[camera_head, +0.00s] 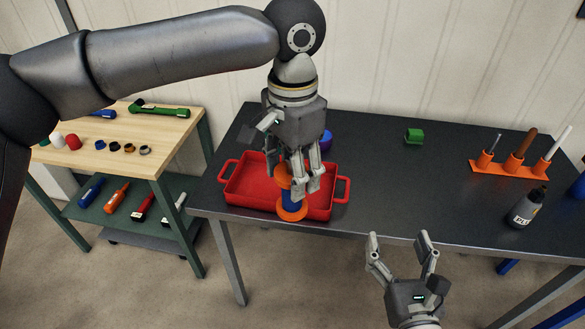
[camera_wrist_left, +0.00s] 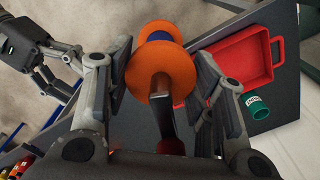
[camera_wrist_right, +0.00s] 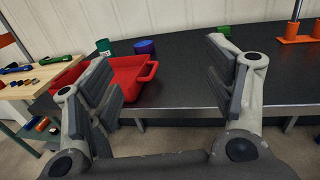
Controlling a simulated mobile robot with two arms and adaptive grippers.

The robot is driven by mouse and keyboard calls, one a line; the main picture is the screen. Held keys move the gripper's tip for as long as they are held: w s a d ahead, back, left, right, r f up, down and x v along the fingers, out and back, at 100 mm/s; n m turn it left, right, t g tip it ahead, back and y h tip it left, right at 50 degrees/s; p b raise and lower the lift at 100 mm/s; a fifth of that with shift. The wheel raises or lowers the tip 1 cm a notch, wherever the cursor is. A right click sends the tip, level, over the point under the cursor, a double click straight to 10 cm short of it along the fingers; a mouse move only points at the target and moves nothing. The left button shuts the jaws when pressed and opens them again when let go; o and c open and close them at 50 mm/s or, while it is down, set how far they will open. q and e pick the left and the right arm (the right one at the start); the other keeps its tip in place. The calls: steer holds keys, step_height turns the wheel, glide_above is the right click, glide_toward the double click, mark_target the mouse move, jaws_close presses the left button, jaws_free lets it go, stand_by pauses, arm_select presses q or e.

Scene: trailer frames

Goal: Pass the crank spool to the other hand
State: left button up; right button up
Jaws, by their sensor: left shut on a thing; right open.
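The crank spool (camera_head: 291,207) has orange end discs, a blue middle and a dark crank. My left gripper (camera_head: 299,188) is shut on it at the front of the red tray, and the spool looks upright in the head view. In the left wrist view the spool (camera_wrist_left: 160,70) is between the fingers, with an orange disc and the crank facing the camera. My right gripper (camera_head: 400,245) is open and empty in front of the table edge, to the right of the spool. In the right wrist view its fingers (camera_wrist_right: 165,85) are wide apart with nothing between them.
The red tray (camera_head: 334,204) lies on the dark table (camera_head: 400,190). Behind are a purple object (camera_head: 326,141) and a green block (camera_head: 414,136). An orange rack (camera_head: 516,168) and a bottle (camera_head: 527,207) stand at right. A wooden-topped cart (camera_head: 150,160) stands left. The table's middle is clear.

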steer(key=w+d+m+h, duration=0.25)
steer(key=w+d, duration=0.35)
steer(key=d, duration=0.3)
steer(key=s+f+m+g, duration=0.3)
steer(key=f+m, duration=0.2)
steer(key=f, duration=0.8)
steer(key=s+f+m+g+y, duration=0.1)
steer(key=s+f+m+g, duration=0.2)
steer(key=f, duration=0.9)
steer(key=s+f+m+g, duration=0.25)
steer(key=f+m, duration=0.35)
steer(key=f, duration=0.7)
steer(key=s+a+f+m+g+y, duration=0.1)
steer(key=s+a+f+m+g, duration=0.1)
steer(key=s+f+m, duration=0.3)
steer(key=s+a+f+m+g, duration=0.3)
steer(key=s+f+m, duration=0.3)
steer(key=s, duration=0.8)
steer(key=s+a+f+m+g+y, duration=0.1)
steer(key=s+f+m, duration=0.4)
steer(key=s+f, duration=0.5)
steer(key=shift+a+g+y, duration=0.35)
steer(key=shift+a+g, duration=0.35)
steer(key=shift+g, duration=0.55)
steer(key=shift+m, duration=0.25)
